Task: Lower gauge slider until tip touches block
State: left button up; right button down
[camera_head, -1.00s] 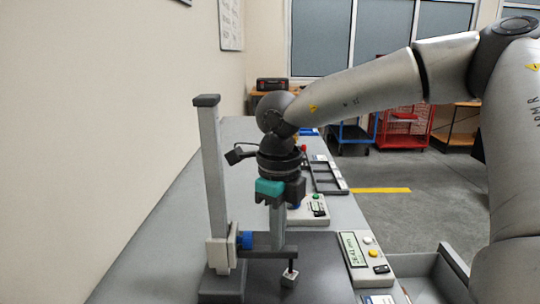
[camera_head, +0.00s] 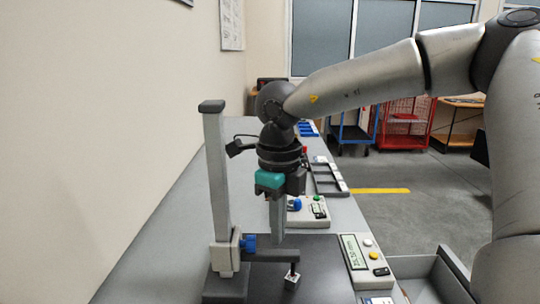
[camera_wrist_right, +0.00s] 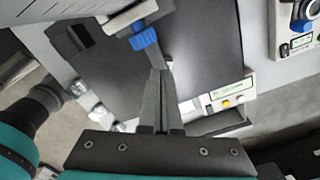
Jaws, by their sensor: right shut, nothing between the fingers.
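The gauge stand (camera_head: 216,165) is a grey upright column on a dark base at the left of the bench. Its slider (camera_head: 225,256) is low on the column, with a blue knob (camera_head: 249,243) and a dark arm reaching right. The tip (camera_head: 293,268) hangs from the arm's end over a small pale block (camera_head: 291,283). Tip and block look touching or nearly so; I cannot tell which. My right gripper (camera_head: 279,246) is shut and empty, pointing down with its fingertips at the top of the slider arm. In the wrist view its fingers (camera_wrist_right: 158,72) reach beside the blue knob (camera_wrist_right: 144,39).
A display box (camera_head: 355,260) with a yellow button stands right of the dark mat (camera_head: 325,262). Behind it are a control box (camera_head: 316,210) and a dark tray (camera_head: 326,180). A wall runs along the left. My left gripper is not in view.

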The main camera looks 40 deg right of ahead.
aim_at(277, 252)
jog(key=shift+r+p, duration=0.85)
jog(key=shift+r, duration=0.6)
jog(key=shift+r+p, duration=0.4)
jog(key=shift+r, duration=0.4)
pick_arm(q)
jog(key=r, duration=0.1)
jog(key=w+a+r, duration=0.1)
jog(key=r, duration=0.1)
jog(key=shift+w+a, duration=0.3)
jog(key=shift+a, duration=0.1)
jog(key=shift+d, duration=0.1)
